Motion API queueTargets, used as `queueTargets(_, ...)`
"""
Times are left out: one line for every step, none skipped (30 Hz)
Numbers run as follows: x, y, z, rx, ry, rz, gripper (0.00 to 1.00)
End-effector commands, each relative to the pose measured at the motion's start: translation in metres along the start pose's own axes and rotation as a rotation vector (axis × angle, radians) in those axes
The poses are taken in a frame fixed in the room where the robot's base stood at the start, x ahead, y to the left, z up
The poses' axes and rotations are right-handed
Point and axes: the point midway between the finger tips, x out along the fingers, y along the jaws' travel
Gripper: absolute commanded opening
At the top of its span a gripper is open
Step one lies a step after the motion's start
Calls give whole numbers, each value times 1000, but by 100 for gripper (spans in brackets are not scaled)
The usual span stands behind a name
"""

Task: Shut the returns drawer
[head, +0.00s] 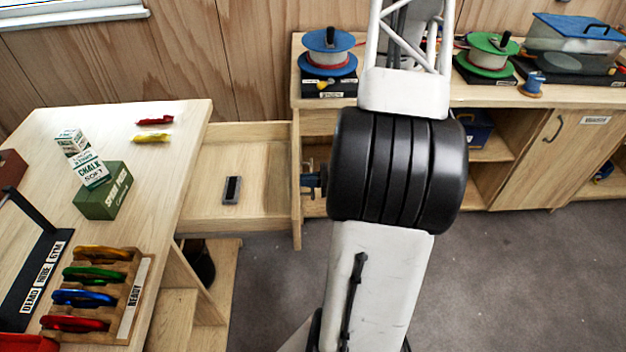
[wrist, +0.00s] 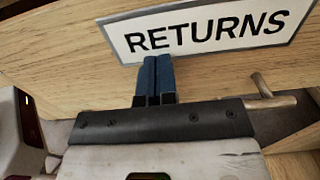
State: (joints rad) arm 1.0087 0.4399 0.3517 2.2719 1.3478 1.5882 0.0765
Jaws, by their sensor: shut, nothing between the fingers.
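The returns drawer (head: 239,151) stands pulled out from the right side of the wooden desk. Its inside shows, with a small dark and grey block in it. Its front panel (head: 296,200) faces my arm. In the wrist view the drawer front (wrist: 60,45) carries a white RETURNS label (wrist: 205,32). A wooden bar handle (wrist: 268,92) sticks out to the right of my fingers. My gripper (head: 304,180) is at the outer face of the front panel, its blue fingers (wrist: 155,62) shut together and empty. The fingertips reach the label's lower edge; whether they touch is unclear.
The desk top (head: 175,190) holds a chalk box, a green box and a rack of coloured carabiners (head: 92,295). A shelf unit (head: 400,98) with rope spools stands at the back, close behind the drawer. Grey floor is open at right.

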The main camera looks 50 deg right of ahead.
Motion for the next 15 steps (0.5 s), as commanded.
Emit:
queueTargets(7, 0, 0, 0, 0, 3, 0)
queueTargets(11, 0, 0, 0, 0, 3, 0)
queueTargets(16, 0, 0, 0, 0, 3, 0)
queueTargets(21, 1, 0, 0, 0, 3, 0)
queueTargets(26, 1, 0, 0, 0, 4, 0)
queueTargets(32, 0, 0, -1, 0, 3, 0)
queueTargets(37, 0, 0, -1, 0, 4, 0)
queueTargets(42, 0, 0, -1, 0, 4, 0)
queueTargets(50, 0, 0, 0, 0, 4, 0)
queueTargets(55, 1, 0, 0, 0, 4, 0)
queueTargets(60, 1, 0, 0, 0, 4, 0)
queueTargets(67, 1, 0, 0, 0, 4, 0)
queueTargets(73, 1, 0, 0, 0, 4, 0)
queueTargets(78, 1, 0, -1, 0, 4, 0)
queueTargets(85, 1, 0, -1, 0, 4, 0)
